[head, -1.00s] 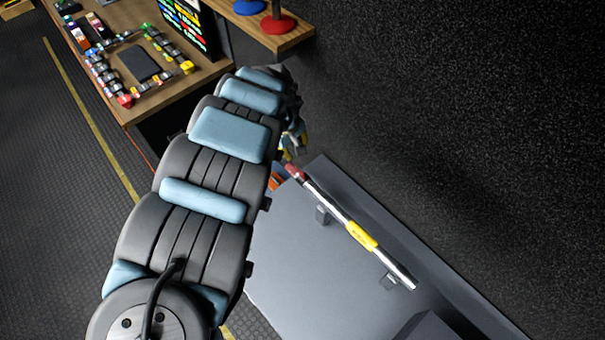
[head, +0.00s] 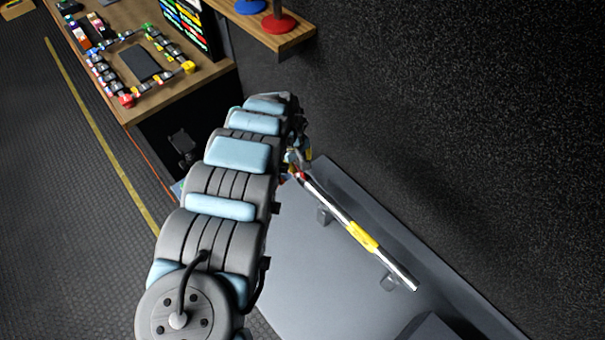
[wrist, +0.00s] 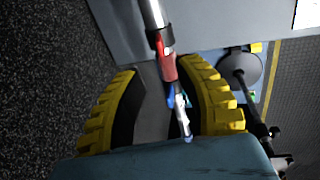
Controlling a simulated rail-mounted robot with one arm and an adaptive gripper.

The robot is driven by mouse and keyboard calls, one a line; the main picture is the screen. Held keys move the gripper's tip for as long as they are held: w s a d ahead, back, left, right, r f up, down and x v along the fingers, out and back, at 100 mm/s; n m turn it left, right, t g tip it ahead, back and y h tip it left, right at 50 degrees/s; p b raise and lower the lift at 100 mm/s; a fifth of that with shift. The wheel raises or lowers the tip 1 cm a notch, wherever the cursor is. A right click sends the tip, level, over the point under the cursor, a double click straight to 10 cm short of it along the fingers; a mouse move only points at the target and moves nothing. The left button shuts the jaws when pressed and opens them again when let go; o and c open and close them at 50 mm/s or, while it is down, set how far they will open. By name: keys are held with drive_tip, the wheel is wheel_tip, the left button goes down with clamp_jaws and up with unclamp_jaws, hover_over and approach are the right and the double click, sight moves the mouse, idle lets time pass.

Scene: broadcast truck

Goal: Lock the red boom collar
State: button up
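The boom is a silver pole (head: 335,210) with a yellow band (head: 362,236), lying on two supports on a grey surface. The red collar (wrist: 168,66) is near the pole's upper-left end in the head view, mostly hidden there by my gripper (head: 299,155). In the wrist view a blue part (wrist: 172,97) and a thin silver end part (wrist: 182,117) follow the collar. My gripper (wrist: 157,69) is open, its yellow-padded fingers on either side of the collar. The collar looks nearer the right finger; I cannot tell whether they touch.
A dark wall (head: 440,120) runs close along the pole's right side. A wooden shelf (head: 285,38) with red and blue round bases juts out above. A wooden desk (head: 190,88) with small coloured items stands at upper left. A grey box (head: 430,328) sits at the bottom right.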

sight(303, 174)
drive_tip(key=f, duration=0.3)
drive_tip(key=shift+w+d+f, duration=0.15)
drive_tip(key=shift+d+f, duration=0.15)
drive_tip(key=shift+f, duration=0.1)
drive_tip(key=shift+w+d+f, duration=0.2)
drive_tip(key=shift+f, duration=1.05)
drive_tip(key=shift+w+d+f, duration=0.15)
drive_tip(key=shift+f, duration=0.3)
drive_tip(key=shift+f+b, duration=0.35)
drive_tip(key=shift+f, duration=0.55)
clamp_jaws()
